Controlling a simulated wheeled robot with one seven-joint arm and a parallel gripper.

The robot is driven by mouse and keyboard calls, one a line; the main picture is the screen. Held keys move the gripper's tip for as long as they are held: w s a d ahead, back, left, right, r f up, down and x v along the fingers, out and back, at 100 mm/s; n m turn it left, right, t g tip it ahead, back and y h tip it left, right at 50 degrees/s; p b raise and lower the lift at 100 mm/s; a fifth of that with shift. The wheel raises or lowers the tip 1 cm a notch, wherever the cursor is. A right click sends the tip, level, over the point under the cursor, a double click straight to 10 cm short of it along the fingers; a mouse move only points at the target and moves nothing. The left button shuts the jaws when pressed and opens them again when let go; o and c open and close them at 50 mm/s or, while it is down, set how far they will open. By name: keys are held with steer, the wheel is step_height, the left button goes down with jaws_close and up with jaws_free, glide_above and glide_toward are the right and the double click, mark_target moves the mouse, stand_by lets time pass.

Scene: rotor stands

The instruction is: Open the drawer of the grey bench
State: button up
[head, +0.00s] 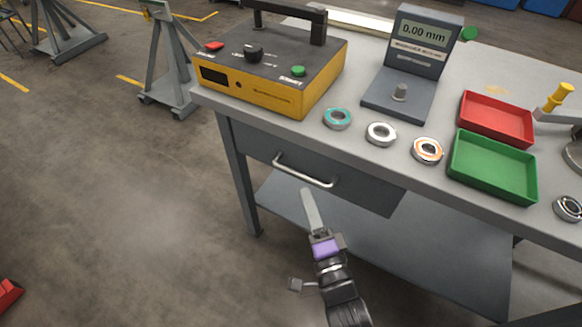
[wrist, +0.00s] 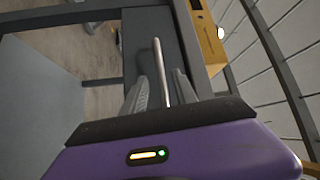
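The grey bench (head: 432,176) has a dark grey drawer (head: 257,148) under its top, and the drawer looks shut. Its light bar handle (head: 303,172) runs along the drawer front. My gripper (head: 307,192) is just in front of and below the handle in the head view, pointing at the drawer. In the wrist view the handle (wrist: 158,65) runs between the two fingers of my gripper (wrist: 160,80), with a gap on each side. The fingers look open and not closed on the bar. Whether the fingertips reach past the bar is hard to tell.
A yellow tester (head: 265,70), a gauge stand (head: 405,70), several bearing rings, a red tray (head: 497,117) and a green tray (head: 492,167) sit on the benchtop. A lower shelf (head: 400,240) lies beneath the drawer. The floor to the left is open.

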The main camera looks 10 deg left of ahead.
mark_target(299, 173)
steer(key=x, duration=0.7)
steer(key=shift+w+a, duration=0.1)
steer(key=shift+w, duration=0.3)
jaws_close()
stand_by(1.2)
